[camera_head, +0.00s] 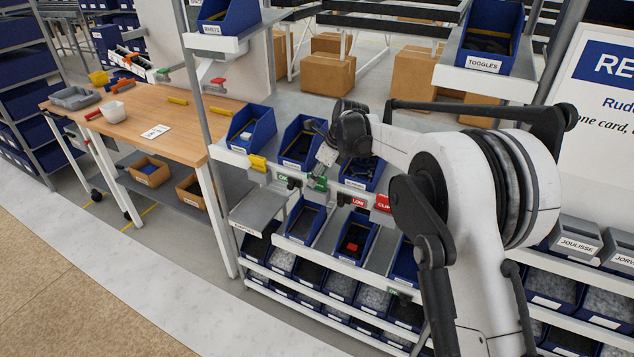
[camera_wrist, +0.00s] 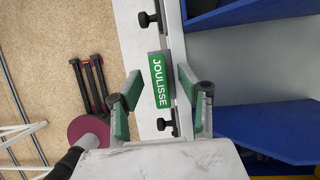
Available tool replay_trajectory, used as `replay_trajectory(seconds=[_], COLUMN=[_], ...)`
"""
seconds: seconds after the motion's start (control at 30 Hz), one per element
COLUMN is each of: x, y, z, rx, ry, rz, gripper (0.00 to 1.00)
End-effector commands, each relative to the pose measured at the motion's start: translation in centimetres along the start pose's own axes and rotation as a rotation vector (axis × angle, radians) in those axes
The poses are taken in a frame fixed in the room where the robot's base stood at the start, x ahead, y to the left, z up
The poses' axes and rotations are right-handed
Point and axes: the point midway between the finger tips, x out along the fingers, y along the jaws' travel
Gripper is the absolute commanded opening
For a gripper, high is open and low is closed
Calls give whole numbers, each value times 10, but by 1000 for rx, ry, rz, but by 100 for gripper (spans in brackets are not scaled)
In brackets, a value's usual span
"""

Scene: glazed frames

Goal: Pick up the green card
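In the wrist view a green card (camera_wrist: 160,82) with white lettering "JOULISSE" is at the pale shelf edge, between two black knobs. My gripper (camera_wrist: 158,76) is open, with a green-padded finger on either side of the card. Gaps show between the card and both fingers; I cannot tell how far the card is from the fingertips in depth. In the head view my gripper (camera_head: 325,157) is at the shelf front, and a green patch (camera_head: 318,184) shows just below it. My arm and gripper partly hide this spot.
A green "OK" tag (camera_head: 283,177) and a red tag (camera_head: 383,203) are on the same rail. Blue bins (camera_head: 299,139) stand above it, and more blue bins fill the shelves below. A wooden workbench (camera_head: 160,120) is at the left. The floor in front is clear.

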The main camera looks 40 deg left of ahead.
Motion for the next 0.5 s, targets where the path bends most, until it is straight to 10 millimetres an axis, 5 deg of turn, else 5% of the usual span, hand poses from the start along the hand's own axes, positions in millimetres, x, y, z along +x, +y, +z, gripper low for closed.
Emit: replay_trajectory(seconds=[0.27,0.5], x=[6,6], y=[0,0], z=[0,0], rx=[0,1], ry=[0,0], rz=[0,0], gripper=[36,4])
